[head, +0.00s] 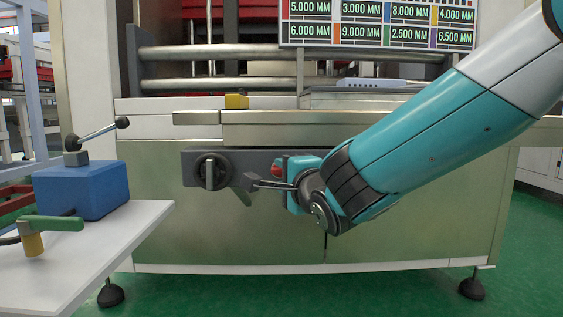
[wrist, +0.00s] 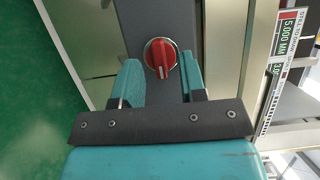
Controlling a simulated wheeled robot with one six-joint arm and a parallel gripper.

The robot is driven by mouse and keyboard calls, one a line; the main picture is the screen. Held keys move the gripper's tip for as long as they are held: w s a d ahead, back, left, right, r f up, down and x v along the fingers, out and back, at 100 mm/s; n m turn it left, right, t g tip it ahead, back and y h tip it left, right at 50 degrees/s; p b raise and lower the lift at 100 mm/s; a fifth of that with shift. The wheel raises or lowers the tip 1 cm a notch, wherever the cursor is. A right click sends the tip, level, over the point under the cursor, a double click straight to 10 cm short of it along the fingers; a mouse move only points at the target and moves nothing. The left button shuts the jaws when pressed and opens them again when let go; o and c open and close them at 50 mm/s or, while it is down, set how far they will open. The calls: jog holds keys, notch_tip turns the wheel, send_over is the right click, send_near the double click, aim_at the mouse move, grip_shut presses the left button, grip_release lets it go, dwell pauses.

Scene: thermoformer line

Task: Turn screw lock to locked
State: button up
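A dark control panel (head: 230,160) on the machine front carries a round black knob (head: 212,172) with a raised grip bar, standing about upright, at its left. A red knob (head: 279,166) is at its right, partly hidden by my gripper (head: 289,184). In the wrist view the red knob (wrist: 160,57) has a raised grip bar and sits just ahead of my gripper (wrist: 159,80), between its two teal fingers. The fingers are spread apart with nothing held. I cannot tell whether they touch the knob. No label names either knob as the screw lock.
A white table (head: 120,245) at left holds a blue block (head: 85,190) with a lever and a green-handled tool (head: 52,223). A machine ledge (head: 350,130) runs above the panel. A display board (head: 375,24) hangs higher. Green floor is clear below right.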

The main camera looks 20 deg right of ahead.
jog(key=shift+w, duration=0.75)
grip_shut()
